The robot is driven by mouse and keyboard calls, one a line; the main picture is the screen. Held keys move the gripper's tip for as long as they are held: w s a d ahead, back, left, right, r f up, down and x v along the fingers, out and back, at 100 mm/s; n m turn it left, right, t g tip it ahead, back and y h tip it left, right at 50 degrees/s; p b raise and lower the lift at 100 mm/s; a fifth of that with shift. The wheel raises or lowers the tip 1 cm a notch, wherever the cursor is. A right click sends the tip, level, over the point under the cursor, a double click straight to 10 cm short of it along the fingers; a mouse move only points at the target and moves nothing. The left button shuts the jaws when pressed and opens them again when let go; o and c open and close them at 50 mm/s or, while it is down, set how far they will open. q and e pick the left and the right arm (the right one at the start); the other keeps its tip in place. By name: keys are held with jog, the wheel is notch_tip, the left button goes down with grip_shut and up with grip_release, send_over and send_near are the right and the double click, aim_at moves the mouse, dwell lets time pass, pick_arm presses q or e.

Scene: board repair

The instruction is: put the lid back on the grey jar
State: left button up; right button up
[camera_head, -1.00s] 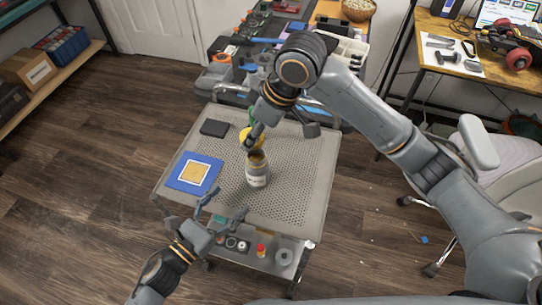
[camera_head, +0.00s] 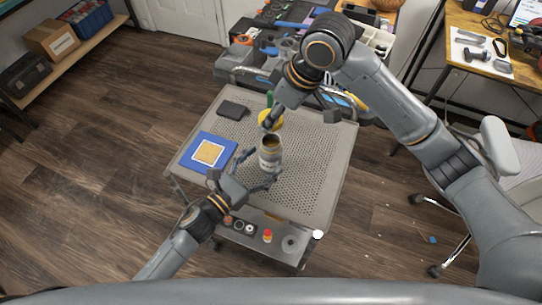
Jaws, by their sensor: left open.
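The grey jar (camera_head: 270,160) stands upright on the perforated tabletop of the cart (camera_head: 318,160). Its top is open and shows a brownish inside. My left gripper (camera_head: 262,167) is open at the jar's near side, with its fingers spread beside the lower body; I cannot tell whether they touch it. My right gripper (camera_head: 268,124) points down just behind the jar's mouth. A round yellow lid (camera_head: 272,117) is at its fingertips and appears held, partly hidden by the fingers.
A blue mat with a tan square (camera_head: 209,152) lies left of the jar. A dark flat box (camera_head: 233,108) lies at the back left. A lower shelf holds small items, including a red-capped bottle (camera_head: 267,236). The tabletop right of the jar is clear.

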aim_at(274, 152)
pick_arm(q)
jog(key=shift+x, duration=2.25)
grip_shut()
pick_arm(e)
jog(key=f, duration=0.4)
jog(key=shift+s+d+f, duration=0.15)
jog(key=shift+d+f, duration=0.15)
jog(key=shift+f, duration=0.15)
pick_arm(q)
jog(key=shift+f, duration=0.1)
pick_arm(e)
jog(key=shift+f, duration=0.9)
pick_arm(q)
jog(key=shift+s, duration=0.1)
pick_arm(e)
jog(key=shift+f, duration=0.6)
